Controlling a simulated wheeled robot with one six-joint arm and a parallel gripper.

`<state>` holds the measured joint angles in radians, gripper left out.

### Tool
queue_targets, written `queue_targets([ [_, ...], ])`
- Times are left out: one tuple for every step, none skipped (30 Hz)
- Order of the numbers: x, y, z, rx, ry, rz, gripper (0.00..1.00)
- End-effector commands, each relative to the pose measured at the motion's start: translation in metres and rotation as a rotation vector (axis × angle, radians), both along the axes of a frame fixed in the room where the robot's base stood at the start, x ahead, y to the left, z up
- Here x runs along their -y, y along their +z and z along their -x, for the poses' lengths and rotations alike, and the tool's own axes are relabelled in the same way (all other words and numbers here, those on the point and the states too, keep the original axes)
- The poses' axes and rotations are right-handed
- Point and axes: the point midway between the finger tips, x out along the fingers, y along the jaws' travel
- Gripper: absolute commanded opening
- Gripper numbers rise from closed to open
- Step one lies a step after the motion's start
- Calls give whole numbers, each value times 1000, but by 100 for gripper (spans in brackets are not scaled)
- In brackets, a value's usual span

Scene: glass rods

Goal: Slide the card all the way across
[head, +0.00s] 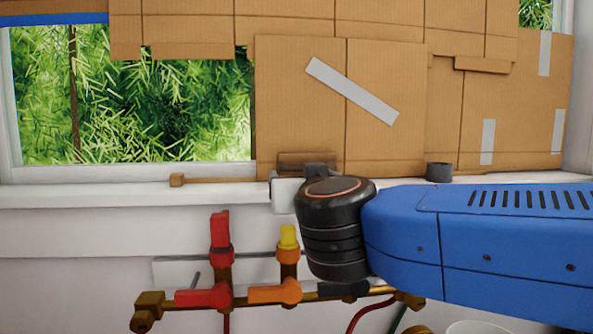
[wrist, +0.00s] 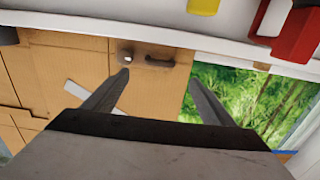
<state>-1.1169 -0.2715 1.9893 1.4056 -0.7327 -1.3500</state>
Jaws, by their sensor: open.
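The card is a brown cardboard panel (head: 295,100) with a diagonal strip of grey tape. It stands upright on the window sill and covers the middle of the window; the window's left part is uncovered. The card also shows in the wrist view (wrist: 150,88), turned upside down, with a dark handle (wrist: 160,62) near its sill-side edge. My gripper (head: 312,168) is at the card's lower edge, partly hidden by my arm. In the wrist view my gripper (wrist: 160,76) is open and its two fingers are apart, either side of the handle. Contact cannot be told.
A dark cylinder (head: 438,170) stands on the sill at right. Below are pipes with a red valve (head: 220,232) and a yellow-topped valve (head: 289,238). Bare glass (head: 130,95) is left of the card.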

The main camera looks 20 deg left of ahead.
Motion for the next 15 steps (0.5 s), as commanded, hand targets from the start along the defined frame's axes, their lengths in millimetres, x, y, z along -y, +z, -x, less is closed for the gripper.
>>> queue_targets([
  [-3,0,-9,-1,-4,0,78],
  [-5,-1,-14,-1,-3,0,78],
  [-8,-1,-21,0,-3,2,78],
  [-10,-1,-25,0,-3,2,78],
  [-12,0,-30,1,-3,2,78],
  [-14,-1,-37,-1,-3,1,78],
  [-16,-1,-42,-1,-3,0,78],
  [-18,-1,-46,-1,-3,0,78],
  [-21,-1,-53,-1,-3,1,78],
  [-23,-1,-57,0,-2,2,78],
  [-25,-1,-61,1,-2,2,78],
  [-27,-1,-66,0,-2,1,78],
  [-28,-1,-70,0,-2,0,78],
  [-30,-1,-73,-1,-2,0,78],
  [-32,0,-77,-1,-1,0,78],
])
